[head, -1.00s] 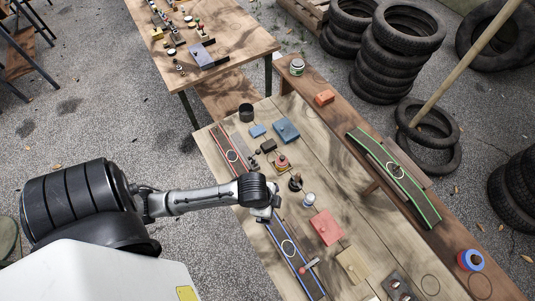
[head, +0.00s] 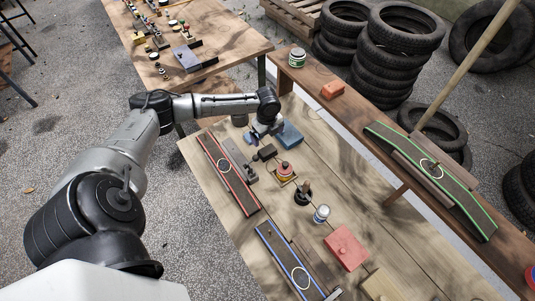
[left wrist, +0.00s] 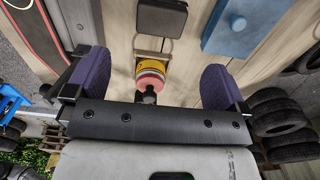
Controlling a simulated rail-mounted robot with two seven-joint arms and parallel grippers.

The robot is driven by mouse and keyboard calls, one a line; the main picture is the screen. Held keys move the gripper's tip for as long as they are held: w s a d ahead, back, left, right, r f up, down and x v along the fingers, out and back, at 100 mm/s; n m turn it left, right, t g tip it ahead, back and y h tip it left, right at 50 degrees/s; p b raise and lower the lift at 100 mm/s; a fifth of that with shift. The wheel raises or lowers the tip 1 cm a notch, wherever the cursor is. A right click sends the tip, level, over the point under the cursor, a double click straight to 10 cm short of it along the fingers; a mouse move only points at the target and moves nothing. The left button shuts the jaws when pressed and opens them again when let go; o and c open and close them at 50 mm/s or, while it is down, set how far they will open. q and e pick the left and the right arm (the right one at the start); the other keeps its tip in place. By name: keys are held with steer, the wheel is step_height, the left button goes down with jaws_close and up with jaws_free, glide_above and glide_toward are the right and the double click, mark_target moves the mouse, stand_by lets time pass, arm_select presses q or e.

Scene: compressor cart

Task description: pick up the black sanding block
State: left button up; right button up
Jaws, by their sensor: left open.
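The black sanding block (head: 264,152) lies on the wooden bench (head: 350,190), just nearer than my left gripper in the head view. A dark block at the top middle of the left wrist view (left wrist: 160,18) looks like the same one. My left gripper (head: 262,132) is above the bench's far end, beside the blue box. In the left wrist view its purple-padded fingers (left wrist: 155,82) are wide apart, with no block held between them. My right gripper is not in view.
A red and yellow round item (head: 285,169) stands close to the block and shows between the fingers in the left wrist view (left wrist: 152,76). A blue box (head: 289,135) is right of my gripper. A grey strip (head: 239,159) and red-edged strip (head: 228,173) lie left.

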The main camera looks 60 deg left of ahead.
mark_target(267, 150)
arm_select(q)
step_height(267, 150, down, 6)
steer(key=shift+f+b, duration=0.1)
steer(key=shift+b, duration=0.25)
steer(key=shift+f+b, duration=0.4)
steer(key=shift+f, duration=2.25)
steer(key=shift+c, duration=0.2)
steer(key=c, duration=0.9)
